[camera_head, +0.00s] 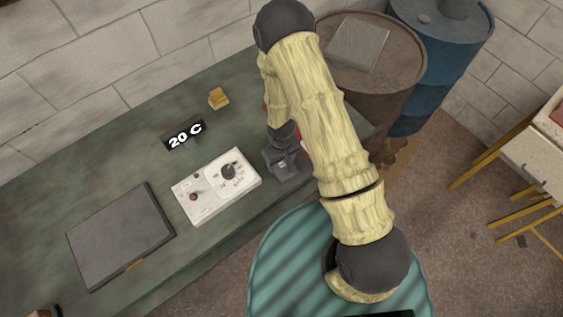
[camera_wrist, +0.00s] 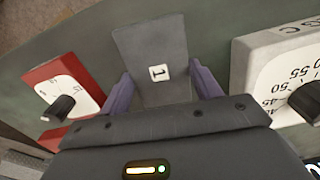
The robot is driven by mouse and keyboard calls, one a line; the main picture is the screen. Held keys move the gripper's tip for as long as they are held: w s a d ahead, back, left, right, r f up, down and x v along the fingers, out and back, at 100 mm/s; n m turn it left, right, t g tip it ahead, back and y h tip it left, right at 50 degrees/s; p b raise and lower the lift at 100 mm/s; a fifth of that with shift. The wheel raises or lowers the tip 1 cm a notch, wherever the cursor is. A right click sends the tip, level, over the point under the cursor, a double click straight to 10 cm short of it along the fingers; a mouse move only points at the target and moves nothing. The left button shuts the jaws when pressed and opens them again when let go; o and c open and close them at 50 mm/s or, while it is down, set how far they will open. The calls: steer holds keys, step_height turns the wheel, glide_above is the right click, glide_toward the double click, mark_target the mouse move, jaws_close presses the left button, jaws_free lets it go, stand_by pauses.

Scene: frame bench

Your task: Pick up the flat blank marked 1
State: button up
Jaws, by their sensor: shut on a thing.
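The flat blank marked 1 (camera_wrist: 150,45) is a dark grey plate with a white label reading 1, at the top middle of the wrist view. My gripper (camera_wrist: 164,84) is shut on it, with one purple-grey finger at each side edge of the blank. The near end of the blank is hidden behind the gripper body. In the head view my gripper (camera_head: 283,170) is low over the bench, just right of the white control box. I cannot tell whether the blank touches the bench.
The green bench (camera_head: 60,190) bears a white control box (camera_head: 216,186), a dark flat case (camera_head: 120,237), a 20 C sign (camera_head: 185,135) and a small yellow block (camera_head: 218,98). A red box with a dial (camera_wrist: 62,98) is close on the left in the wrist view. Drums (camera_head: 442,60) stand beyond.

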mark_target(282, 163)
step_height(282, 163, up, 10)
steer(key=b, duration=0.2)
steer(key=shift+b, duration=0.3)
stand_by(0.6)
